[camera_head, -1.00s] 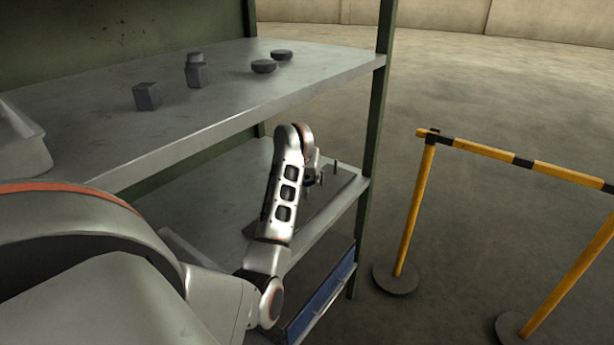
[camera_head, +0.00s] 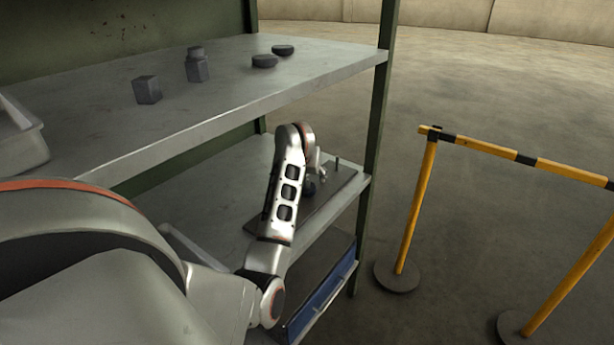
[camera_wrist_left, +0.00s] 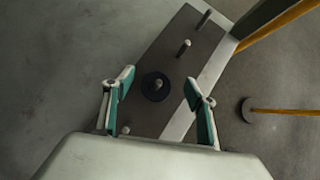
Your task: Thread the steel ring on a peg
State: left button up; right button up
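The dark steel ring (camera_wrist_left: 155,87) is around a peg (camera_wrist_left: 158,84) on a dark base plate (camera_wrist_left: 146,60) in the left wrist view. The peg's pale tip shows through the ring's hole. Whether the ring lies flat on the plate is hard to tell. My left gripper (camera_wrist_left: 160,82) is open, its two green-padded fingers on either side of the ring and apart from it. In the head view my left gripper (camera_head: 316,168) is small and partly hidden by my arm, above the plate (camera_head: 329,196) on the lower shelf. My right gripper is not in view.
Other pegs (camera_wrist_left: 184,47) stand in a row on the plate. The upper shelf (camera_head: 230,105) holds dark blocks (camera_head: 147,90) and round pieces (camera_head: 264,61). A green post (camera_head: 379,110) and a yellow barrier (camera_head: 415,205) stand to the right. A blue-fronted bin (camera_head: 327,293) is below.

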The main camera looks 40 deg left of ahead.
pick_arm(q)
jog(key=shift+s, duration=0.1)
jog(key=v, duration=0.7)
jog(key=shift+r, duration=0.2)
jog(key=shift+s+d, duration=0.1)
dwell(0.6)
